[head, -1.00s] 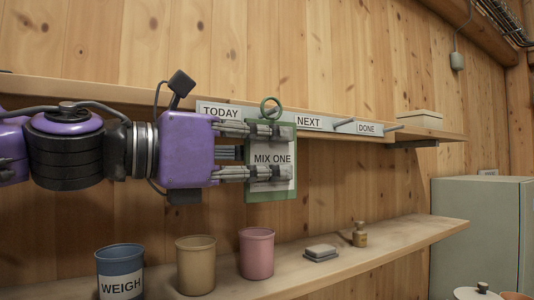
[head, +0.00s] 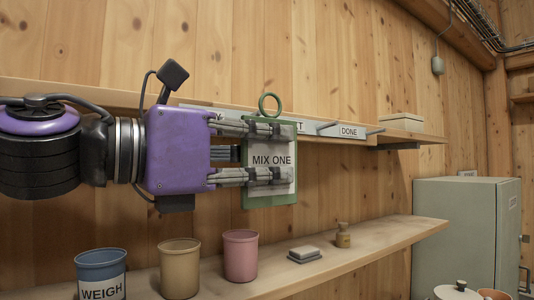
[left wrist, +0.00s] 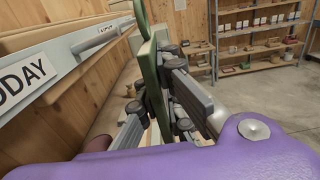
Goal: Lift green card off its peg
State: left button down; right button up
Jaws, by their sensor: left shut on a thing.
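The green card (head: 285,199) reads MIX ONE on a white sheet and has a green ring on top. It hangs upright in front of the label rail (head: 308,128). My left gripper (head: 283,152) is shut on the card, one finger above the printed words and one below. In the left wrist view the card (left wrist: 152,75) shows edge-on between the fingers. My right gripper is not in view.
Two more pegs stand right of the card, by the DONE label (head: 349,132). The lower shelf (head: 400,233) holds blue, tan and pink cups, a grey block and a small brass thing. A greenish cabinet (head: 455,235) stands right.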

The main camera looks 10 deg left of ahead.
pick_arm(q)
jog(key=shift+s+d, duration=1.65)
